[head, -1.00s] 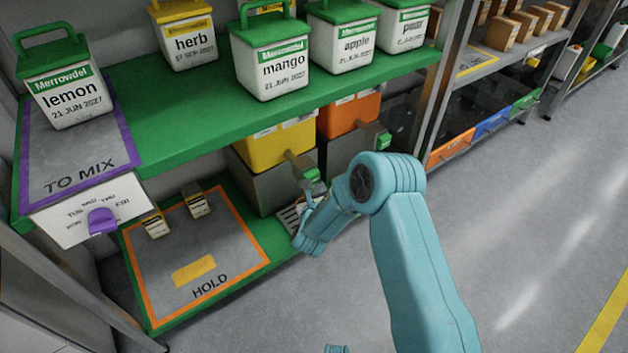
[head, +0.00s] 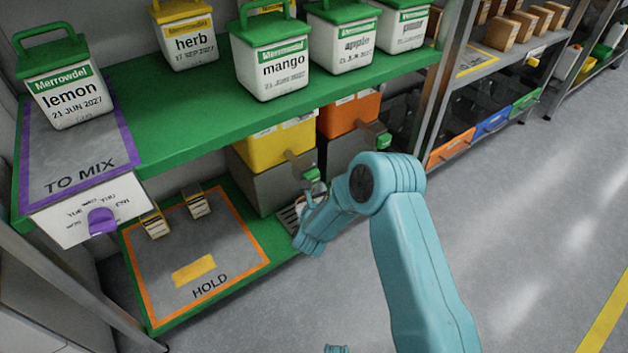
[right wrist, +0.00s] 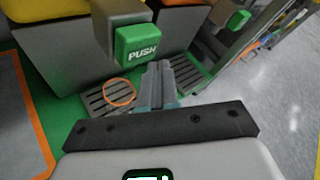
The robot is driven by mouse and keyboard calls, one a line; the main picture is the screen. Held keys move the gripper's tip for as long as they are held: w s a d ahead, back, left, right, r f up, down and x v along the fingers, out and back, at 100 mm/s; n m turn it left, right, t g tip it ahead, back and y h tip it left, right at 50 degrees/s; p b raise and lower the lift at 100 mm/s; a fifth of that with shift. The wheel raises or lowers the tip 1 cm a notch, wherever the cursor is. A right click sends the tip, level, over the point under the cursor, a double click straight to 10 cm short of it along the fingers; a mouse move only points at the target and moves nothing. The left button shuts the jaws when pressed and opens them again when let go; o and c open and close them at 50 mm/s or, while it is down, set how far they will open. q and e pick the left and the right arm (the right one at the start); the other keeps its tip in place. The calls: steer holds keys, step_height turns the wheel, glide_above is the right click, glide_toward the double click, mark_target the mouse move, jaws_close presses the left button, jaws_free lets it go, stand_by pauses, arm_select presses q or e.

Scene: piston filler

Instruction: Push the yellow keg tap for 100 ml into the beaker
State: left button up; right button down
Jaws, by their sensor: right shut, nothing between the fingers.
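The yellow keg (head: 278,143) stands on the low green shelf. Its tap ends in a green push block (head: 312,174); in the right wrist view the green block marked PUSH (right wrist: 137,42) shows large and close. My right gripper (right wrist: 160,72) is shut and empty, its fingertips below and slightly right of the block in that view. I cannot tell whether they touch it. In the head view my arm largely hides this gripper. A drip tray (right wrist: 108,99) under the tap bears an orange ring (right wrist: 119,92). I cannot make out a beaker.
An orange keg (head: 348,115) with its own green-ended tap (head: 384,141) stands to the right. The HOLD mat (head: 207,245) lies left. Above, the green shelf (head: 200,115) carries labelled tubs. Open floor (head: 535,200) lies right.

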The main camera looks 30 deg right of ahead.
steer(key=shift+w, duration=0.1)
steer(key=shift+w+b, duration=0.35)
steer(key=shift+b, duration=0.05)
steer(key=shift+w+a+b, duration=0.1)
steer(key=shift+w+b, duration=0.35)
steer(key=shift+w, duration=0.25)
stand_by(0.8)
stand_by(0.3)
steer(key=shift+s, duration=1.1)
steer(key=shift+s, duration=0.1)
steer(key=shift+s+d, duration=0.15)
steer(key=shift+s, duration=1.05)
steer(key=shift+s+d, duration=0.15)
steer(key=shift+s, duration=1.05)
stand_by(1.2)
